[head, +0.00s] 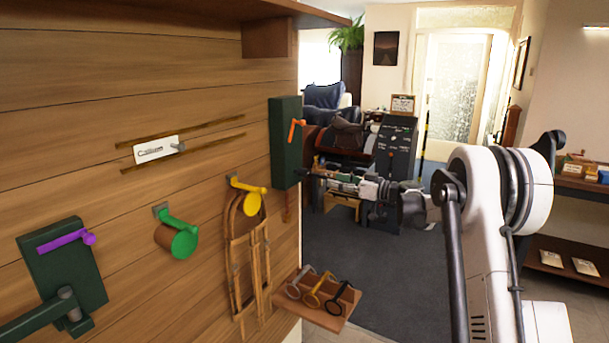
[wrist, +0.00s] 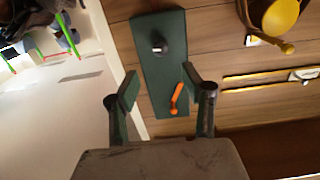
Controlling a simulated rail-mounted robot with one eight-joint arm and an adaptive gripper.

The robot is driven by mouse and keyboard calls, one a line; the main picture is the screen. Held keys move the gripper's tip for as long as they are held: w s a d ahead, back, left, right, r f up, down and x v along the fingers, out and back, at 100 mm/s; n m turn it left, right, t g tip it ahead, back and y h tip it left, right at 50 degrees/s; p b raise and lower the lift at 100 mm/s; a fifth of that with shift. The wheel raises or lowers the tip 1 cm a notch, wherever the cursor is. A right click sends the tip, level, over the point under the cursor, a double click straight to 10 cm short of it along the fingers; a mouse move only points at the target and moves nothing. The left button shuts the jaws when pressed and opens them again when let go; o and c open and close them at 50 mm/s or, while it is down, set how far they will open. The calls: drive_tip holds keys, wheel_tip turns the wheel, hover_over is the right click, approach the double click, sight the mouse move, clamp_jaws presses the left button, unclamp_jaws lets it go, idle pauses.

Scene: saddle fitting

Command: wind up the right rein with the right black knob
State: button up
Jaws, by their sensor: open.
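The right dark green panel (head: 284,140) is fixed upright near the right end of the wooden wall, with an orange crank (head: 296,130) on it. A dark round knob (wrist: 160,46) sticks out of this panel in the wrist view, and the orange crank (wrist: 176,98) lies between my fingers' lines of view. My gripper (wrist: 160,84) is open and empty, facing the panel, apart from the knob. In the head view its fingers (head: 318,176) are close to the panel's lower right side. A brown strap (head: 286,206) hangs below the panel.
Open floor lies right of the wall.

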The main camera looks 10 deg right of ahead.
sight(307, 174)
drive_tip(key=p+x, duration=0.1)
drive_tip(key=x, duration=1.2)
drive_tip(key=shift+w+a, duration=0.15)
drive_tip(key=shift+a, duration=0.05)
clamp_jaws()
